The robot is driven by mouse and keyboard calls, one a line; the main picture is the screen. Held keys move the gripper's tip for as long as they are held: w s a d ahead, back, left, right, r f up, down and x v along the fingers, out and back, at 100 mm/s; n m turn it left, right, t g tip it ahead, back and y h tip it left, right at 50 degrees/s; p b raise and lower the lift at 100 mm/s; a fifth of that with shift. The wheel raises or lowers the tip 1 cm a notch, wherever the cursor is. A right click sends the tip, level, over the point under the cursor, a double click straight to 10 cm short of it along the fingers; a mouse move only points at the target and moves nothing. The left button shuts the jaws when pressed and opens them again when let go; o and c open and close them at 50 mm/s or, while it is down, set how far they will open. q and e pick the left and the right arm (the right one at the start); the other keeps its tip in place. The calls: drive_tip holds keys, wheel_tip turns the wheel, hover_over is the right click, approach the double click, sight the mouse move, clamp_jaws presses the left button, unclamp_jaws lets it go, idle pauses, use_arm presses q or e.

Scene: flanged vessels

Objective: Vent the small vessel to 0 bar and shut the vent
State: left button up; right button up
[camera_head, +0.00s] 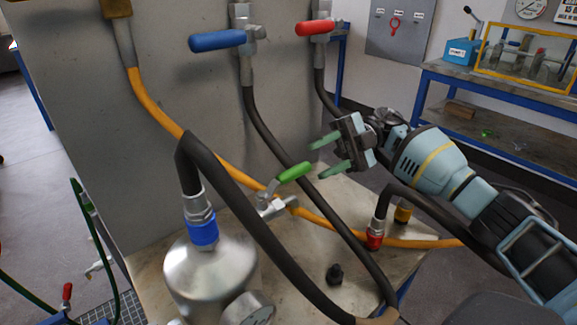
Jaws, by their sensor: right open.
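The small vessel (210,272) is a silver metal bottle standing upright at the lower middle, with a blue collar (203,234) and a thick black hose on top. A round gauge (248,310) sits at its lower right, cut by the picture's edge; its reading is not legible. A valve with a green lever (294,172) stands just right of the vessel, the lever slanting up to the right. Its link to the vessel is partly hidden by the black hose. My right gripper (327,155) is open and empty, just right of the green lever, apparently apart from it. My left gripper is not in view.
A blue-lever valve (217,40) and a red-lever valve (315,28) sit on the grey panel (75,100) behind. Black hoses and an orange hose (155,105) cross around the vessel. A black knob (335,273) and a red-collared fitting (374,238) stand on the bench top.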

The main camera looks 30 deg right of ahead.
sight(294, 168)
drive_tip(key=a, duration=0.2)
drive_tip(key=a+p, duration=0.1)
drive_tip(key=a, duration=0.2)
drive_tip(key=s+a, duration=0.1)
drive_tip(key=a, duration=0.1)
drive_tip(key=shift+a, duration=0.35)
drive_tip(key=shift+c, duration=0.2)
clamp_jaws()
